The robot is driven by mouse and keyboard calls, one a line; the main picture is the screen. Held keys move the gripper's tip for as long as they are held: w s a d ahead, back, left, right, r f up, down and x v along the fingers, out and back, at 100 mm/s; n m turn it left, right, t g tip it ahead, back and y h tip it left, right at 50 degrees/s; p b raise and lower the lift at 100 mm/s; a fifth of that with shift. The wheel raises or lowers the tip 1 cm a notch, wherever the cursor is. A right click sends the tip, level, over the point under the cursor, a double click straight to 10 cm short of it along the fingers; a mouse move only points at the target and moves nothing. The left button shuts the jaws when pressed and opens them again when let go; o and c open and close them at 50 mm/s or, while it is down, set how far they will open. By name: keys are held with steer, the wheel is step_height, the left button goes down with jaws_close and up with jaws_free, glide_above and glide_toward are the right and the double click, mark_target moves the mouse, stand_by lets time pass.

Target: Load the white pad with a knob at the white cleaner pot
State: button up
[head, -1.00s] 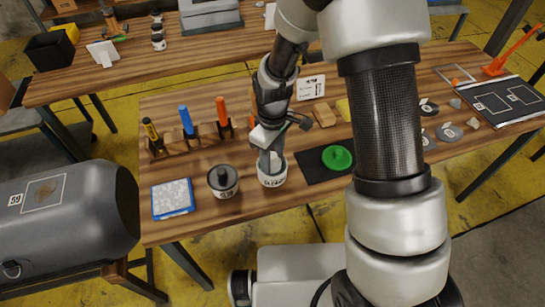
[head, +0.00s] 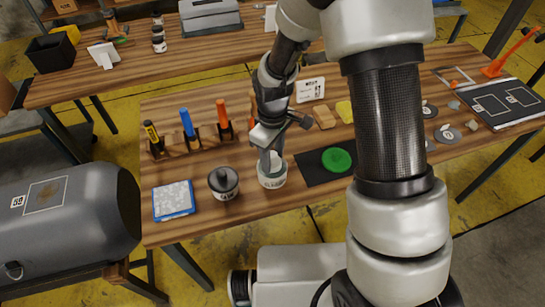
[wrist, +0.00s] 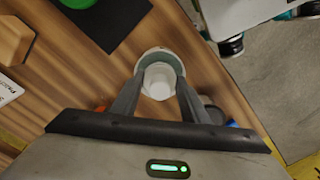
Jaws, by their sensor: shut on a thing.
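The white cleaner pot (head: 272,182) stands on the wooden table, and its rim also shows in the wrist view (wrist: 160,51). My gripper (head: 269,160) points down into the pot's mouth. In the wrist view its two fingers (wrist: 159,90) are shut on the white pad's knob (wrist: 160,78), one on each side. The pad's underside and the pot's bottom are hidden, so I cannot tell how deep the pad sits.
A dark lidded pot (head: 223,182) stands just left of the cleaner pot, with a blue-edged pad (head: 173,200) further left. A green disc (head: 337,160) lies on a black mat to the right. A wooden rack (head: 190,139) with colored tools stands behind.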

mark_target(273, 154)
steer(key=shift+r+p, duration=1.65)
steer(key=shift+r, duration=1.1)
